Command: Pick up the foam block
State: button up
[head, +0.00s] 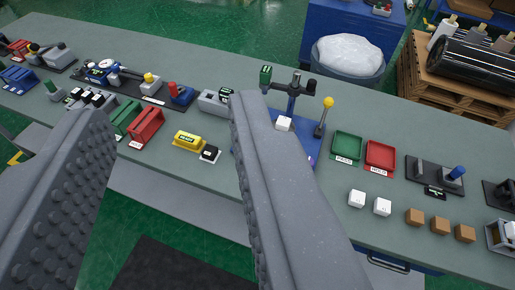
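My gripper (168,112) is open, with its two grey textured fingers wide apart and nothing between them. It is above the near side of a long grey-green workbench (330,120). Two small white cubes, (357,198) and (382,207), sit on the bench to the right of my right finger. Another white block (284,123) rests on a blue fixture (308,150) just beyond that finger. I cannot tell which of these is the foam block. The right finger hides part of the blue fixture.
Three brown cubes (440,226) stand right of the white ones. Green (347,147) and red (380,155) trays lie behind them. A bin with a white bag (348,54) and a pallet with a black roll (470,62) stand beyond.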

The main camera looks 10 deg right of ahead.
aim_at(282, 123)
jog(key=z, duration=0.15)
jog(key=k, duration=0.35)
jog(key=u, duration=0.75)
jog(key=i, duration=1.3)
jog(key=z, duration=1.05)
jog(key=i, duration=0.8)
jog(key=z, duration=0.6)
